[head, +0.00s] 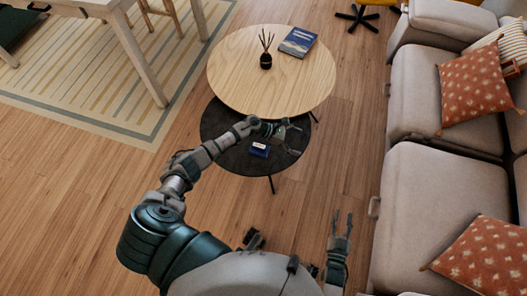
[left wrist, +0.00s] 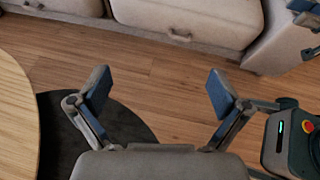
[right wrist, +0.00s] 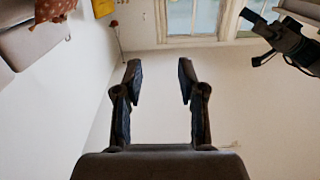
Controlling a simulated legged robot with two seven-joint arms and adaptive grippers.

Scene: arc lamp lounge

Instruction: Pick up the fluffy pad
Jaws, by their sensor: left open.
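A small dark blue item with a pale, red-marked top (head: 259,149) lies on the low black round table (head: 217,122). It may be the fluffy pad, but it is too small to tell. My left gripper (head: 292,136) is over the black table, to the right of the item and a little farther back. In the left wrist view its fingers (left wrist: 158,90) are wide apart and empty, and the item is not visible there. My right gripper (head: 342,222) is raised beside the sofa. Its fingers (right wrist: 159,75) are apart with nothing between them.
A taller light wood round table (head: 230,75) partly overlaps the black one, bearing a dark reed diffuser (head: 266,60) and a blue book (head: 298,42). A beige sofa (head: 415,210) with rust cushions (head: 475,88) lines the right. Bare wood floor (head: 60,200) is open at left.

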